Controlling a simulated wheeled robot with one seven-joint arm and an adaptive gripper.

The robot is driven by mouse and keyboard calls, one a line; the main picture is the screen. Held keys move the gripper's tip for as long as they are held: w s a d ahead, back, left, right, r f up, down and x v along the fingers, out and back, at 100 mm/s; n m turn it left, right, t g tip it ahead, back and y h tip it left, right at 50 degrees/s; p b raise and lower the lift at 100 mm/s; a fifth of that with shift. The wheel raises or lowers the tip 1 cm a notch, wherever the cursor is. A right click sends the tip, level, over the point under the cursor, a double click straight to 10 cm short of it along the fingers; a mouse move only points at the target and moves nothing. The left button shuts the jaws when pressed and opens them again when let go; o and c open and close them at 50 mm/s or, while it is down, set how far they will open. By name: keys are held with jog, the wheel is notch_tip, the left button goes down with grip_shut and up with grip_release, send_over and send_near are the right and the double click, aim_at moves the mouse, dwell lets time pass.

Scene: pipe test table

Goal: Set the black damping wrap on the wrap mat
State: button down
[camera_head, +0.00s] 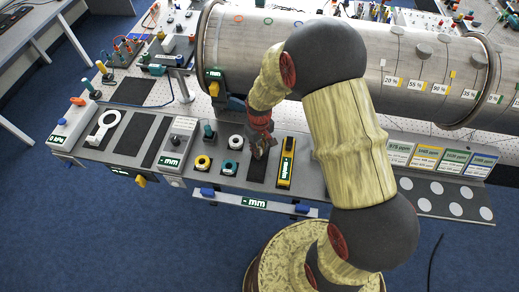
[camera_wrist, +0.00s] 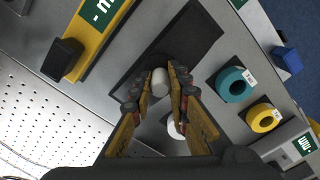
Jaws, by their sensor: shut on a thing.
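My gripper (camera_head: 262,146) reaches down over a black rectangular mat (camera_head: 258,166) on the grey bench. In the wrist view, my gripper (camera_wrist: 156,90) has its fingers closed around a short pale grey cylinder (camera_wrist: 160,82). The black mat (camera_wrist: 195,30) shows beyond the fingertips. I cannot tell whether the cylinder touches the mat. No label tells me which dark mat is the wrap mat.
A teal roll (camera_wrist: 235,85) and a yellow roll (camera_wrist: 263,118) stand beside the mat. A white roll (camera_head: 236,142) is left of my gripper. A yellow gauge (camera_head: 286,164) lies right of the mat. The large steel pipe (camera_head: 430,75) runs behind.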

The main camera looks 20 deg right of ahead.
jog(key=c, duration=2.2)
grip_release()
jog(key=shift+f, duration=0.15)
jog(key=o, duration=0.5)
